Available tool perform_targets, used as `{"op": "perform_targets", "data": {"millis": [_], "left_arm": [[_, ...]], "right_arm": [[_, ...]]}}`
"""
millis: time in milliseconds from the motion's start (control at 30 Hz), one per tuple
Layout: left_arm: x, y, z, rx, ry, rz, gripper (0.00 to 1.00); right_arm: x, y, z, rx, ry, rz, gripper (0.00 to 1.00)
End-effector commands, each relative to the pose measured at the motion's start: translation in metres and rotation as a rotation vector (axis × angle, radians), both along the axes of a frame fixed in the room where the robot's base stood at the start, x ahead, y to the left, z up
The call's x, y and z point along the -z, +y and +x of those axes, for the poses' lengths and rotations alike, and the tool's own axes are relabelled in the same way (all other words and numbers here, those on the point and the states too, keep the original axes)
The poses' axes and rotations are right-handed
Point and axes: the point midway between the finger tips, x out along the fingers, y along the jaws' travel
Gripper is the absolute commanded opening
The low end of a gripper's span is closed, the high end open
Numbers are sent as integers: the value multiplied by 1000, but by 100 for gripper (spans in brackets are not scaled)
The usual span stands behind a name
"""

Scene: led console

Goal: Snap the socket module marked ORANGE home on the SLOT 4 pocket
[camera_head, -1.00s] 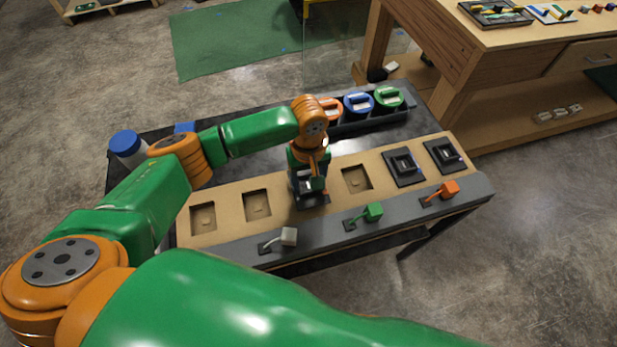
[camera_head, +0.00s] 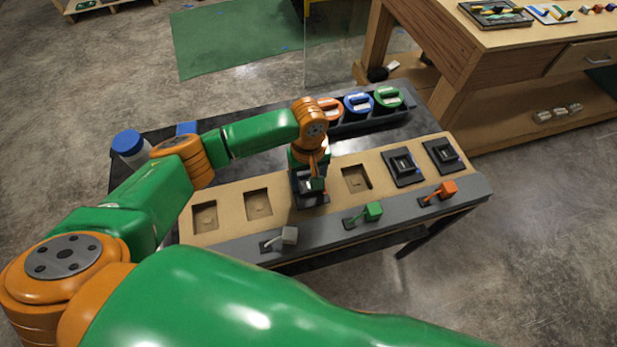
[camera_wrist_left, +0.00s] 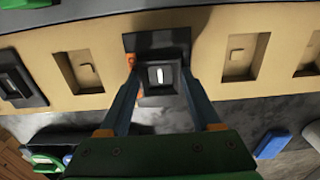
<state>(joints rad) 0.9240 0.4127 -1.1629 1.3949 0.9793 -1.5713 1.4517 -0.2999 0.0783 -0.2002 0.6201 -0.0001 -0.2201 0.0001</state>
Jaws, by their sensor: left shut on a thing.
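My left gripper (camera_head: 314,184) is shut on a dark socket module (camera_head: 309,199) at the third pocket from the left on the tan console panel. In the left wrist view the gripper (camera_wrist_left: 161,80) grips the module's raised middle, and its black plate (camera_wrist_left: 156,41) covers that pocket. An orange mark (camera_wrist_left: 131,62) shows beside the left finger. I cannot tell whether the plate is fully seated. No slot or module lettering is readable. Empty pockets (camera_head: 258,204) lie on both sides. My right gripper is not in view.
Two black modules (camera_head: 403,167) sit in the right-hand pockets. White, green (camera_head: 373,211) and orange levers line the front edge. A dark rack (camera_head: 370,121) with orange, blue and green-topped parts stands behind. A blue-capped jar (camera_head: 126,143) is at the back left.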

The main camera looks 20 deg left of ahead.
Motion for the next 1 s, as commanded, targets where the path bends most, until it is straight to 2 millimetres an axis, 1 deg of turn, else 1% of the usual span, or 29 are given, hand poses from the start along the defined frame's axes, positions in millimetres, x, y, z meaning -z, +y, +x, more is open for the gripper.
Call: {"op": "perform_targets", "data": {"millis": [1000], "left_arm": [[12,0,0,0,0,-1,7]], "right_arm": [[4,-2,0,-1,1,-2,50]]}}
